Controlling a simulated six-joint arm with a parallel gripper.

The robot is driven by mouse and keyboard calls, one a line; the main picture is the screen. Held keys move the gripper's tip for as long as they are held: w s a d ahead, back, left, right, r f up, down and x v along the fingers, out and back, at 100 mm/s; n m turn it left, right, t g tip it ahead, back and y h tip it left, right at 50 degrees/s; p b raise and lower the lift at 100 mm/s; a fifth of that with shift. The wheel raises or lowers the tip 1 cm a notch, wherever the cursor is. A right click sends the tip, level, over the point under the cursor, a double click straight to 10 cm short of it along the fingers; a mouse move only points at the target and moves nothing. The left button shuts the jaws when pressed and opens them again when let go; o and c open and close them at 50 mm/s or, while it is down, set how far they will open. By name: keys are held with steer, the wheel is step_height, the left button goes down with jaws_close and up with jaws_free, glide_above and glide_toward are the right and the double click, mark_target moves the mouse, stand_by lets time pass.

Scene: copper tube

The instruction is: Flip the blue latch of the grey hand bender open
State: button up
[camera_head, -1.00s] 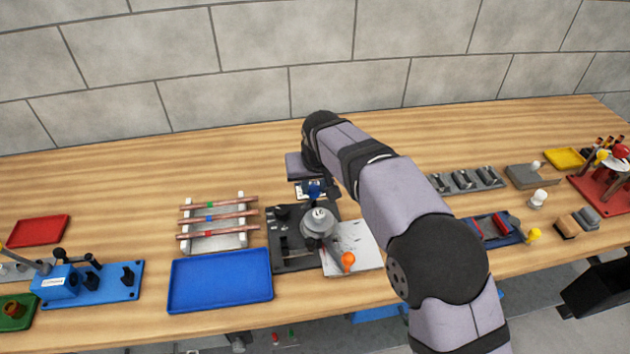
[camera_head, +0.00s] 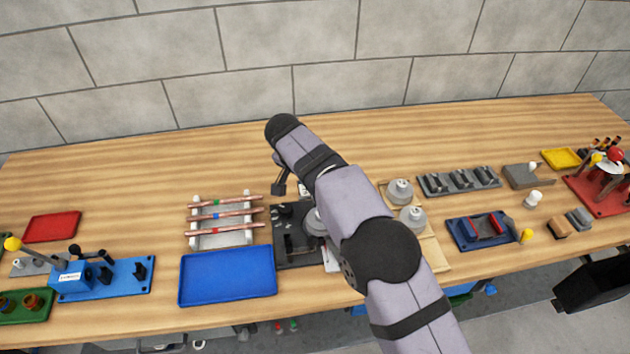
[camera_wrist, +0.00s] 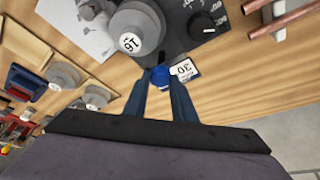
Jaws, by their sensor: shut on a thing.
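The grey hand bender has a dark base plate (camera_head: 290,252) and a round grey former (camera_head: 313,224), which my arm partly covers in the head view. In the wrist view the former (camera_wrist: 135,30), marked 16, sits above my fingertips, with a black knob (camera_wrist: 203,24) to its right. The blue latch (camera_wrist: 161,77) is between the two fingers of my gripper (camera_wrist: 162,80), beside a white tag (camera_wrist: 185,70) marked 30. My gripper is shut on the latch. In the head view the latch and fingertips are hidden behind my arm.
A rack of copper tubes (camera_head: 225,214) and a blue tray (camera_head: 228,275) lie left of the bender. Wooden trays with grey formers (camera_head: 401,191) stand on its right. A blue bender (camera_head: 105,277) is far left. The table behind is clear.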

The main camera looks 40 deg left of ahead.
stand_by(0.4)
steer(key=o, duration=1)
steer(key=shift+o, duration=0.2)
steer(key=shift+r, duration=0.1)
steer(key=b+v, duration=0.2)
steer(key=v, duration=0.5)
steer(key=shift+s, duration=0.1)
